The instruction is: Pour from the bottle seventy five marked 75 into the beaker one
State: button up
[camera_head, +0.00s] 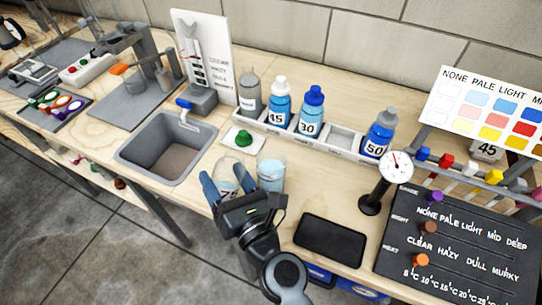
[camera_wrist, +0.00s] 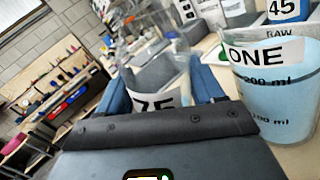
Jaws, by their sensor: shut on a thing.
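My gripper (camera_head: 229,188) is shut on a clear bottle (camera_head: 228,172) at the front of the bench. In the wrist view the held bottle (camera_wrist: 160,78) has a white label that reads as 75, partly hidden by my gripper (camera_wrist: 158,95). How far it is tilted and what it holds are hard to tell. Beaker one (camera_head: 270,175) stands on the bench just right of the bottle. In the wrist view beaker one (camera_wrist: 268,85) carries the label ONE, volume marks and pale blue liquid. The bottle and the beaker look close together; I cannot tell whether they touch.
A white rack (camera_head: 345,140) behind holds bottles 45 (camera_head: 280,103), 30 (camera_head: 311,110) and 50 (camera_head: 379,135), with an empty slot. A green cap (camera_head: 243,138) lies on a white pad. A sink (camera_head: 168,147) is left, a dial gauge (camera_head: 396,166) and black tray (camera_head: 330,240) right.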

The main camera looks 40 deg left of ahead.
aim_at(227, 156)
jog(key=shift+m, duration=0.8)
jog(key=r+p, duration=0.1)
jog(key=r, duration=0.1)
jog(key=r+p, duration=0.2)
jog(key=r, duration=0.1)
jog(key=shift+w+d+r+p, duration=0.15)
jog(key=shift+w+r+p, duration=0.1)
jog(key=shift+r+p, duration=0.1)
jog(key=shift+w+d+r+m+t+p, duration=0.1)
jog(key=shift+w+r+m+t+p, duration=0.15)
jog(key=shift+r+m, duration=0.3)
jog(key=shift+w+d+r+m+t+p, duration=0.1)
jog(key=shift+w+r+m+t+p, duration=0.05)
jog(key=shift+r+m+p, duration=0.3)
jog(key=shift+s+f+m+b, duration=0.1)
jog(key=shift+f+m+b, duration=0.25)
jog(key=shift+b, duration=0.3)
jog(key=shift+f+m, duration=0.15)
jog(key=shift+m, duration=0.4)
jog(key=shift+s+a+f+m+b, duration=0.1)
jog(key=shift+f+m+b, duration=0.5)
jog(key=shift+b, duration=0.6)
jog(key=shift+f, duration=0.15)
jog(key=shift+r, duration=0.2)
jog(key=shift+f, duration=0.1)
jog(key=shift+s+f+m+t+b, duration=0.1)
jog(key=shift+f+m+t+b, duration=0.15)
jog(key=shift+m+t+b, duration=0.2)
